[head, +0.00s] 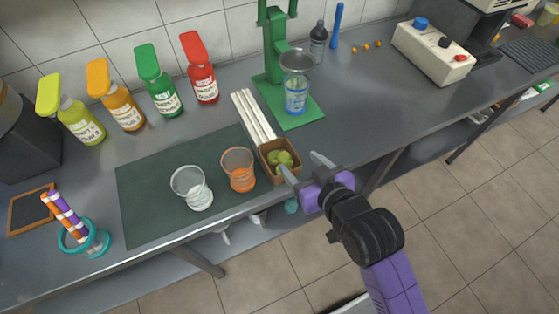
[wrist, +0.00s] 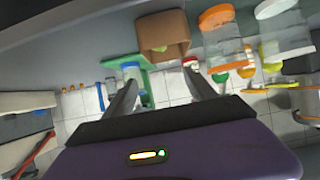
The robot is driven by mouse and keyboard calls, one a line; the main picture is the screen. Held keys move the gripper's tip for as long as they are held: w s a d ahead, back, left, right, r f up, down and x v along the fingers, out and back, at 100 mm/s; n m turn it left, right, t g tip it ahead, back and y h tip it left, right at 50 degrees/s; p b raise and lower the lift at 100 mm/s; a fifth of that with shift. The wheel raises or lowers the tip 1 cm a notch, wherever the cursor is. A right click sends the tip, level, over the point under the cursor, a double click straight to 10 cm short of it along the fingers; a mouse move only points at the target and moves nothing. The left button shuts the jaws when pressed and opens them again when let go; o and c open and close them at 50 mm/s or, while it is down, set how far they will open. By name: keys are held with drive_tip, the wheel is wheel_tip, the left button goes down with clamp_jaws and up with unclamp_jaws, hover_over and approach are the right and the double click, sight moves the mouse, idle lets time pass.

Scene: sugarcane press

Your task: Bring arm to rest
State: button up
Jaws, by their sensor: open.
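My gripper (head: 306,171) is purple with grey fingers and hangs at the counter's front edge. In the head view its fingers are spread beside a small brown box (head: 268,148) that holds green fruit (head: 281,159). In the wrist view the two fingers (wrist: 162,90) stand apart with nothing held between them, and the brown box (wrist: 164,50) shows beyond them. The fingers look close to the box in the head view; I cannot tell whether they touch it.
Two cups, one clear (head: 192,187) and one orange (head: 238,170), stand on a dark mat (head: 140,190). A green press (head: 275,60) with a cup stands behind. Several syrup bottles (head: 160,90) line the wall. A white machine (head: 432,52) is at right. Open floor (head: 480,190) lies in front.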

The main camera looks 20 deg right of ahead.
drive_tip(key=shift+r, duration=0.1)
wheel_tip(320, 180, up, 4)
drive_tip(key=w+r+t, duration=0.1)
drive_tip(key=t, duration=0.1)
drive_tip(key=s+r, duration=0.1)
drive_tip(key=s, duration=2.6)
drive_tip(key=shift+s+t, duration=0.15)
drive_tip(key=shift+t, duration=0.15)
drive_tip(key=shift+r, duration=0.1)
